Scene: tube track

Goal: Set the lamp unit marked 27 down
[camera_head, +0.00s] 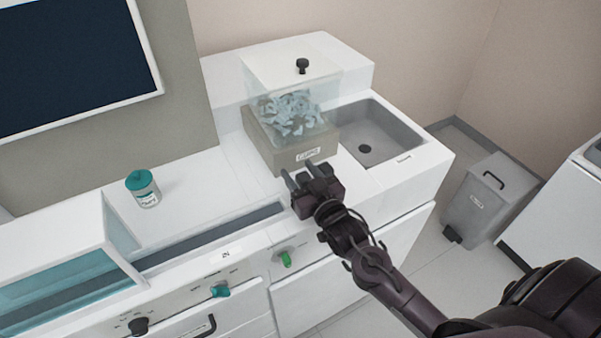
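No lamp unit and no mark 27 can be made out in this view. My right gripper (299,174) is over the white counter (190,205), just in front of the box with the clear cover. Its two fingers stand apart, and I see nothing between them. Whether the fingertips touch the counter or the box cannot be told. My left gripper is out of view.
A labelled beige box (284,157) holds pale crumpled pieces under a clear cover (265,75) with a black knob. A sink (385,150) lies right of it. A teal-capped jar (143,188) stands on the left. A grey bin (485,205) is on the floor.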

